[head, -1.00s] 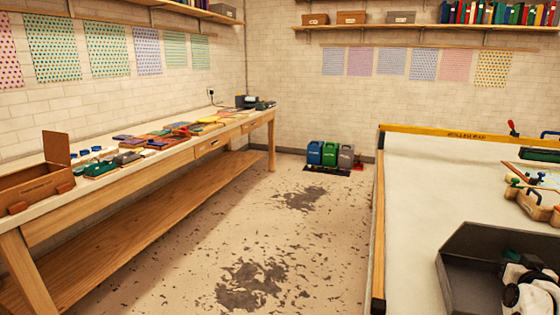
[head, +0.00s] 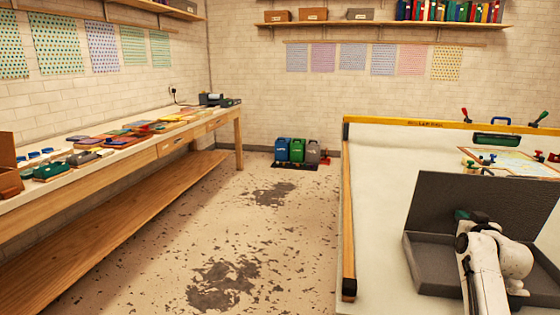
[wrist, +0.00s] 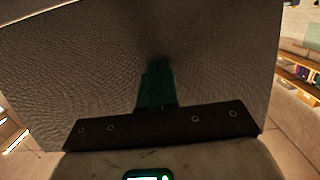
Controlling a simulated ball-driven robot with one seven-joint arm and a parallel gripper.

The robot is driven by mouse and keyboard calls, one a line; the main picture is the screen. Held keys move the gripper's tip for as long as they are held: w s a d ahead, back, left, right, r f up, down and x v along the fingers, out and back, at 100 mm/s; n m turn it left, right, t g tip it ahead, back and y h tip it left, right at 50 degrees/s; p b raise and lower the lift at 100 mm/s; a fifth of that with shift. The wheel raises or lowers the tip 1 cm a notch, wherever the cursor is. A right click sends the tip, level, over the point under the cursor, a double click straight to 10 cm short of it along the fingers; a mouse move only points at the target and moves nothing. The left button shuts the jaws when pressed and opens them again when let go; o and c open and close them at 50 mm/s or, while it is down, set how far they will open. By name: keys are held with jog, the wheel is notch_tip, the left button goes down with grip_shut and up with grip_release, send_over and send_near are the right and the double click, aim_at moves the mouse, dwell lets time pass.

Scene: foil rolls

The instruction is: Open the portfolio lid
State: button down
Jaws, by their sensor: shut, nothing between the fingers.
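The portfolio is a dark grey, flat case on the white table at the right of the head view. Its lid (head: 500,195) stands raised, roughly upright and leaning back, above the shallow base (head: 428,262). My white arm reaches over the base. My gripper (head: 463,215) has green fingers and is in front of the lid's inner face. In the wrist view, my gripper (wrist: 156,85) is shut and empty, with the dark grained lid (wrist: 85,60) filling most of the picture. I cannot tell whether the fingertips touch the lid. My arm hides part of the base.
The white table (head: 385,200) has a yellow level (head: 430,122) along its back edge. A map board (head: 510,162) with clamps lies behind the lid. The table between its left edge and the portfolio is clear. A long workbench (head: 120,160) stands at the left.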

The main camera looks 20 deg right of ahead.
jog(key=p+v, duration=1)
jog(key=v, duration=0.4)
jog(key=shift+r+p, duration=0.35)
jog(key=shift+p, duration=0.05)
dwell(0.4)
jog(key=shift+s, duration=0.1)
jog(key=a+f+y, duration=0.1)
jog(key=a+f, duration=0.1)
jog(key=a, duration=0.2)
jog(key=a+f+n+g+y, duration=0.1)
jog(key=a+f, duration=0.2)
jog(key=a, duration=0.1)
jog(key=a+f+n+g+y, duration=0.1)
jog(key=a+f+y, duration=0.1)
jog(key=a, duration=0.3)
jog(key=shift+s+f, duration=0.4)
jog(key=shift+f, duration=0.35)
jog(key=s+a+f+n+g+y, duration=0.1)
jog(key=s+a+f+g+y, duration=0.15)
jog(key=s+a+f, duration=0.4)
jog(key=s+a+f+n+g+y, duration=0.2)
jog(key=s+a+f+g, duration=0.15)
jog(key=s+a, duration=0.65)
jog(key=s+a+g, duration=0.4)
jog(key=s+a, duration=0.2)
jog(key=s, duration=0.3)
jog(key=shift+s+a+n+g, duration=0.25)
jog(key=shift+s+n+g, duration=0.1)
jog(key=shift+n+g, duration=0.05)
jog(key=shift+r, duration=0.1)
